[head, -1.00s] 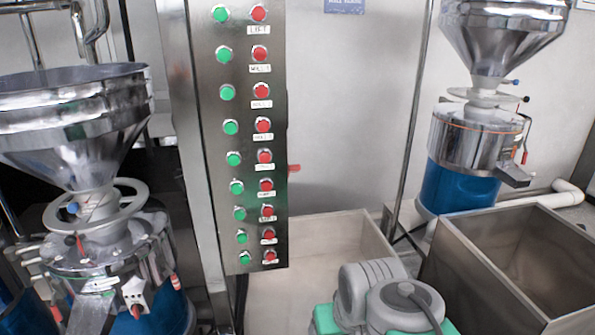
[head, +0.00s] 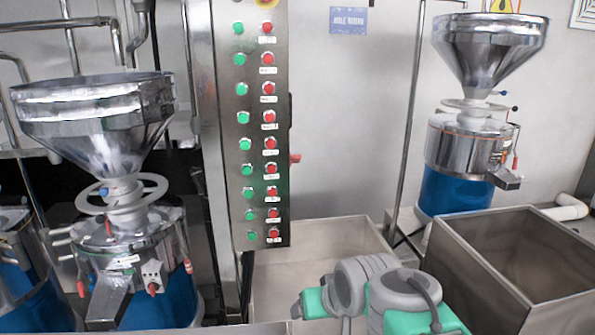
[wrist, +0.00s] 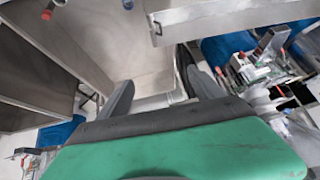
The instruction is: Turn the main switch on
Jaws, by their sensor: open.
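A tall steel control panel (head: 254,130) stands left of centre in the head view. It carries a column of green buttons (head: 245,143) and a column of red buttons (head: 269,143), with small labels too blurred to read. A red knob or handle (head: 295,158) sticks out at the panel's right edge; I cannot tell whether it is the main switch or how it is set. My gripper (wrist: 160,78) is open in the wrist view, with two grey fingers apart and nothing between them. My grey and green arm shows low in the head view, well apart from the panel.
Grinders with steel hoppers stand at left (head: 95,110) and right (head: 490,45). An open steel bin (head: 480,270) is at lower right. A pale low trough (head: 310,268) lies below the panel, near my arm. A thin upright pole (head: 410,130) stands right of centre.

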